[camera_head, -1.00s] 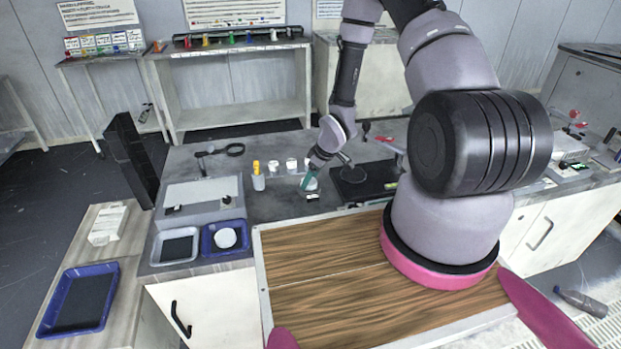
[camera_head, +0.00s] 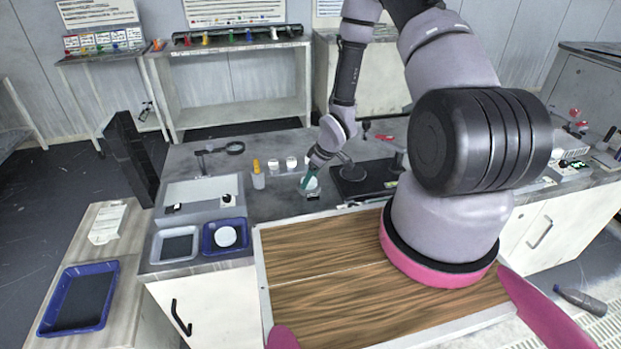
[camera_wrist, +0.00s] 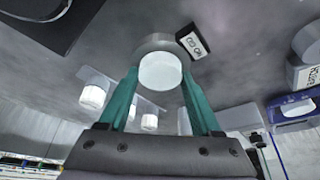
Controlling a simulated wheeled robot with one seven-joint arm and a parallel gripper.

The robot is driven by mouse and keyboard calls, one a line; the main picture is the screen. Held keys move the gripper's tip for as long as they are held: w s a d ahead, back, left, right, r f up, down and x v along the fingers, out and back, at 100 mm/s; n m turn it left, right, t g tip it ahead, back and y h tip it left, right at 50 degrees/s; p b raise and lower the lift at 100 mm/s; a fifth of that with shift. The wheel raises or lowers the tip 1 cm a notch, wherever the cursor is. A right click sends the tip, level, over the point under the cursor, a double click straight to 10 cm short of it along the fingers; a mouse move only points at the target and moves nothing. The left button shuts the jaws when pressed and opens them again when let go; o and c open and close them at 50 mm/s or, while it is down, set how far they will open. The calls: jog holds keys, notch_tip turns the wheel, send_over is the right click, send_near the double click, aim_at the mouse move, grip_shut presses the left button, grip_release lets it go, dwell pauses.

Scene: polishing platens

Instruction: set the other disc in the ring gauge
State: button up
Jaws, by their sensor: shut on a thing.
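My gripper (camera_head: 307,179) is low over the dark bench top, with its teal fingers pointing down. In the wrist view my gripper (camera_wrist: 159,78) is shut on a white disc (camera_wrist: 161,72), held between the fingertips. The grey ring gauge (camera_wrist: 150,43) shows right behind the disc, its rim partly covered by it. I cannot tell whether the disc sits inside the ring or just above it. A small black-and-white label block (camera_wrist: 193,41) lies beside the ring. In the head view the ring and held disc are small and partly hidden by the fingers.
A blue tray (camera_head: 207,247) holds another white round piece (camera_head: 225,236). A grey tray (camera_head: 160,256) is beside it. Several small white containers (camera_head: 274,166) and an orange-capped bottle (camera_head: 258,178) stand left of my gripper. A black stand base (camera_head: 365,186) is close on its right.

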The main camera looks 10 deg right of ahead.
jog(key=o, duration=1.5)
jog(key=v, duration=1)
jog(key=shift+s+d+r, duration=0.1)
jog(key=shift+r, duration=0.3)
